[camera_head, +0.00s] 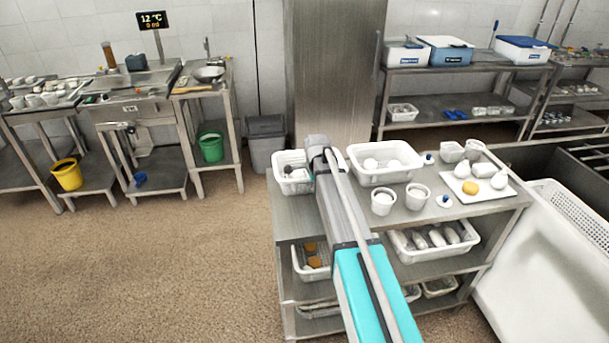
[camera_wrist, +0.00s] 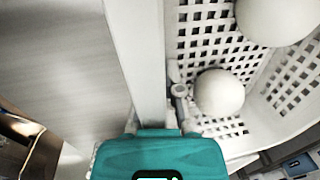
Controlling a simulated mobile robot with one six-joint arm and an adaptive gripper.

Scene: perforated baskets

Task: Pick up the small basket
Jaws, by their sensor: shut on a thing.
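The small white perforated basket (camera_head: 281,184) sits at the left end of the metal table's top and holds pale items. My gripper (camera_head: 318,150) is at its right side, with its fingers mostly hidden by the arm in the head view. In the wrist view, my gripper (camera_wrist: 158,118) is shut on a white basket rim (camera_wrist: 136,50), which runs up the picture between the fingers. The basket's perforated inside lies right of the rim, with white round items (camera_wrist: 219,92) in it. The left finger is largely hidden.
A larger white basket (camera_head: 384,179) with white round items stands close to the right of my gripper. Further right are white cups (camera_head: 384,203) and a white board (camera_head: 470,194) with several items. More baskets (camera_head: 437,257) fill the lower shelves. The floor at left is clear.

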